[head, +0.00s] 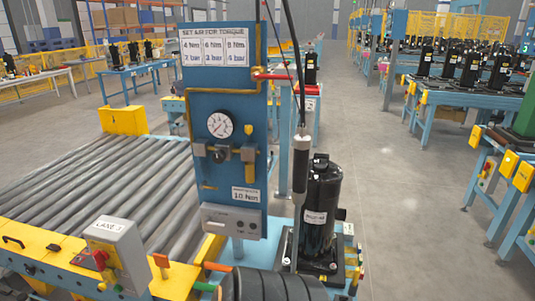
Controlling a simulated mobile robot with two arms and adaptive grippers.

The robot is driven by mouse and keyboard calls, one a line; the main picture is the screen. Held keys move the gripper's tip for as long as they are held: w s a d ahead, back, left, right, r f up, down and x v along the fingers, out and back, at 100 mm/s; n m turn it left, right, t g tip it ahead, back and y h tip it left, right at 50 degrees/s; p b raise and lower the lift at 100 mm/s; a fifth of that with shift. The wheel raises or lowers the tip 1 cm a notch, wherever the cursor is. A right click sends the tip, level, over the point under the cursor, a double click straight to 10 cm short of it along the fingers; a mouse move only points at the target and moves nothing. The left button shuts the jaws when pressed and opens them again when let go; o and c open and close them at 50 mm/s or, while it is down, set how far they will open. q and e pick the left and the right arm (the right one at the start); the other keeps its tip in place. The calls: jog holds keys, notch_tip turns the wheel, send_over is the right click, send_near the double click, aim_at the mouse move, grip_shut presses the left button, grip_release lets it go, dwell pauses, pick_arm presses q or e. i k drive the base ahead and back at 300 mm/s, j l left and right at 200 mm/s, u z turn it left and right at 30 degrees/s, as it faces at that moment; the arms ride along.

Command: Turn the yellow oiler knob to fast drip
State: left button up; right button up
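A blue upright panel (240,100) stands in the middle of the head view. An air unit with a dark middle knob (219,155) is mounted on it below a round white gauge (220,124). At the unit's right end is the oiler (249,154), with a yellow-amber part hanging below it.
A black compressor (318,215) stands right of the panel, with a hanging tool (300,165) in front of it. A roller conveyor (110,185) lies left, with a grey "LANE 3" box (115,250). Open floor lies right.

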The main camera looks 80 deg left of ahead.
aim_at(249, 128)
jog(key=u, duration=3)
